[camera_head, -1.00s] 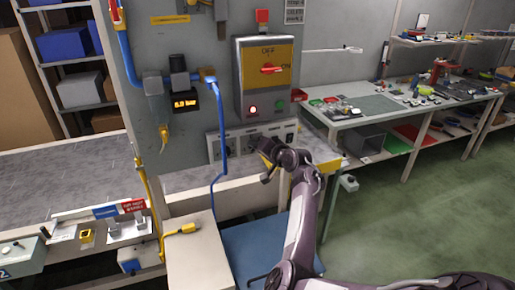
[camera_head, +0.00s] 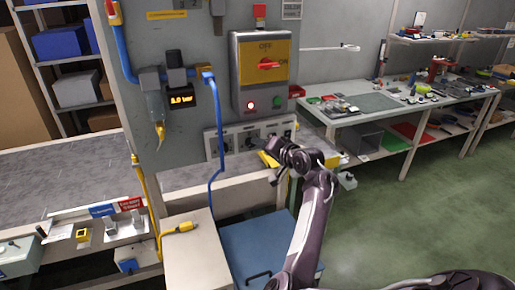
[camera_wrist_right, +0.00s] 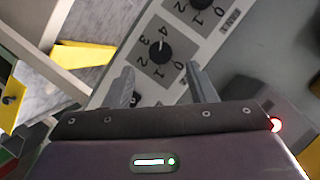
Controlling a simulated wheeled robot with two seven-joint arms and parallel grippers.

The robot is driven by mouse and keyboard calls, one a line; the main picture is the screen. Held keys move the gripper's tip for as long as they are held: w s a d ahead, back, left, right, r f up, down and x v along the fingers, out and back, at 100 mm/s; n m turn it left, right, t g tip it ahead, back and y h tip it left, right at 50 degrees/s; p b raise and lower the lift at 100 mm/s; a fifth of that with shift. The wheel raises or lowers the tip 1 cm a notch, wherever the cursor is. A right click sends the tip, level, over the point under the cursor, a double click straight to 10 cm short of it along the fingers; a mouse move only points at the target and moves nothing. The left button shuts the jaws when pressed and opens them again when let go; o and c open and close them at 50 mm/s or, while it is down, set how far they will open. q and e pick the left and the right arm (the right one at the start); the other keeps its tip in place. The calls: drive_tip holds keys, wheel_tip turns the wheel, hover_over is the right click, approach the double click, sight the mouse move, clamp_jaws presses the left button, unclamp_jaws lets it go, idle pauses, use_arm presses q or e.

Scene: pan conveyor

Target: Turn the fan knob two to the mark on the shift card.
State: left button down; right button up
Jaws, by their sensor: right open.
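A pale knob panel (camera_head: 212,144) with several dark knobs is on the wall below the switch box. In the right wrist view, a round black knob (camera_wrist_right: 158,51) with a white pointer sits on a grey dial plate with numbers. Its pointer aims toward the top of the picture, near the 4. My right gripper (camera_wrist_right: 160,72) is open, its two fingers apart on either side of the view below this knob, with nothing between them. In the head view, the right gripper (camera_head: 272,157) is at the panel's lower right. I cannot make out a shift card for certain. My left gripper is not in view.
The switch box (camera_head: 236,75) with a red handle is above the panel. A blue hose (camera_head: 218,140) hangs in front of the panel's left part. A white cabinet top (camera_head: 190,255) and a blue box (camera_head: 255,250) stand below. A workbench (camera_head: 350,117) is at right.

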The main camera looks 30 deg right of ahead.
drive_tip(key=v, duration=0.2)
drive_tip(key=shift+s, duration=0.3)
idle(0.3)
